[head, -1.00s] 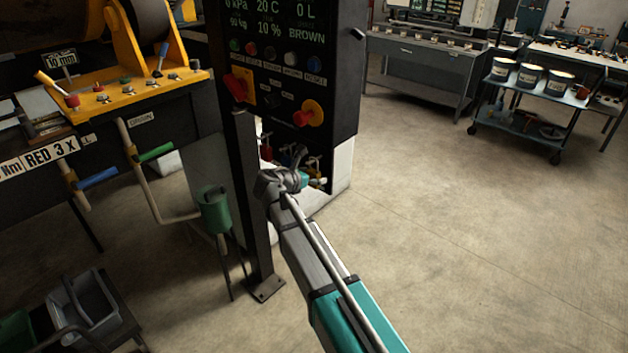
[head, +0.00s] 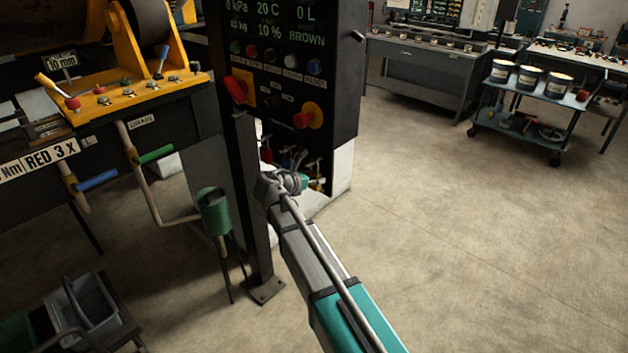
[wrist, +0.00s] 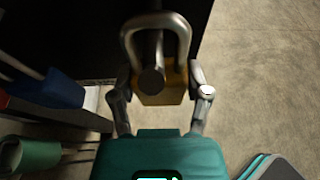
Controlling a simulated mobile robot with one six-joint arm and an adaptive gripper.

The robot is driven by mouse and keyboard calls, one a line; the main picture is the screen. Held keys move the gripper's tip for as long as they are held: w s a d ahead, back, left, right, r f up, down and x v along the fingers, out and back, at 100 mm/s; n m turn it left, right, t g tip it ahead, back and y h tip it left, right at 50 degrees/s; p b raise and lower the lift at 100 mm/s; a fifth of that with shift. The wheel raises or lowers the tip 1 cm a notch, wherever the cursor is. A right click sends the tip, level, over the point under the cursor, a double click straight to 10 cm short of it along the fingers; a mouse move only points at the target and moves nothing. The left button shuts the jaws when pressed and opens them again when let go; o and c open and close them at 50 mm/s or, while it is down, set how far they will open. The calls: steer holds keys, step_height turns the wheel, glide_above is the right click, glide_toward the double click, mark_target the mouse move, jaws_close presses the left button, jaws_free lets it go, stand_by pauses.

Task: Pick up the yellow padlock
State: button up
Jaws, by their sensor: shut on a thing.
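The yellow padlock (wrist: 173,88) is in the middle of the wrist view, with its thick grey shackle above its body. My gripper (wrist: 160,76) is shut on the padlock's body, one finger on each side. A dark round peg end shows in front of the padlock and inside the shackle; I cannot tell whether the shackle still bears on it. In the head view my gripper is at the lower part of the black control panel (head: 290,90), mostly hidden by my own wrist, and the held padlock cannot be made out clearly.
A blue padlock (wrist: 48,88) hangs close to the left of my gripper in the wrist view. A red padlock (head: 266,155) shows under the panel. A dark post (head: 252,220) and a green cup (head: 214,212) stand left of my arm.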

steer(key=shift+r, duration=0.15)
steer(key=shift+c, duration=0.3)
steer(key=shift+r+p, duration=0.6)
steer(key=shift+p, duration=0.15)
steer(key=shift+s+a+r, duration=0.1)
steer(key=shift+s+a, duration=0.1)
steer(key=shift+s, duration=0.05)
steer(key=s+a, duration=1)
steer(key=s, duration=0.3)
steer(key=shift+s+a, duration=0.35)
steer(key=shift+r+p, duration=0.35)
steer(key=shift+p, duration=0.1)
steer(key=shift+r+p, duration=0.35)
steer(key=shift+r, duration=0.1)
steer(key=shift+s, duration=0.1)
